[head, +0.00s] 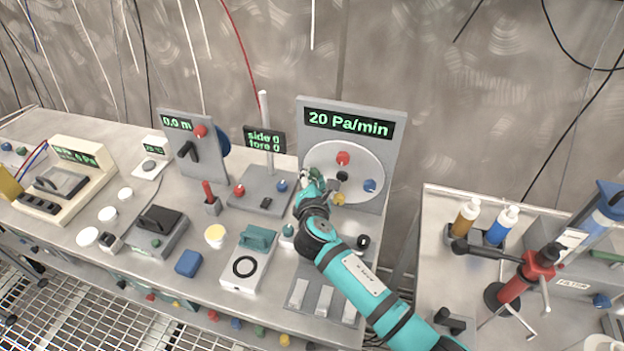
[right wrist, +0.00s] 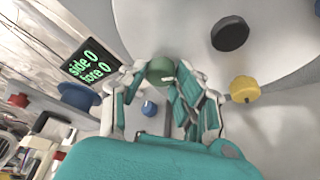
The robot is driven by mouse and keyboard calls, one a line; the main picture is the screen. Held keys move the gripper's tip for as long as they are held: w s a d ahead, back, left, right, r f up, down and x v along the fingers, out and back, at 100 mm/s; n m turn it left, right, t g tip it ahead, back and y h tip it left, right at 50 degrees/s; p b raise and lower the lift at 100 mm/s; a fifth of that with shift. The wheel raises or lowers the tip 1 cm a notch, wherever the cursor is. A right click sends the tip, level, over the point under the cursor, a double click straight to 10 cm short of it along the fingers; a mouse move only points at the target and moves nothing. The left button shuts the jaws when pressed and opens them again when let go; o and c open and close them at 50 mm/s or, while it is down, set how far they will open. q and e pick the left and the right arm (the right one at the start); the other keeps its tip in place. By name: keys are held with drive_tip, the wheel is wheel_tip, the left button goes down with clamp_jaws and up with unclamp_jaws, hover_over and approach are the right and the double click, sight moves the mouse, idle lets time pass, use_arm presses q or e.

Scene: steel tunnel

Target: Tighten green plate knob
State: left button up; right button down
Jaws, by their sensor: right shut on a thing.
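The round pale plate (head: 366,167) stands upright on a grey panel (head: 392,130) whose display (head: 346,124) reads "20 Pa/min". The green knob (right wrist: 160,70) is on the plate's left side. My right gripper (head: 314,180) reaches it from below, fingers shut around the green knob in the right wrist view. In the head view the fingers mostly hide that knob. Also on the plate are a red knob (head: 343,158), a black centre knob (head: 342,177), a blue knob (head: 370,186) and a yellow knob (head: 338,199). My left gripper is not in view.
Left of the plate stands a grey base with a white post (head: 264,130) and a "side 0 fore 0" display (head: 265,139). A teal-handled box (head: 247,262) sits in front. The right table (head: 436,215) holds bottles and a red clamp stand (head: 520,280).

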drive_tip(key=c, duration=1)
unclamp_jaws()
drive_tip(key=v, duration=1.2)
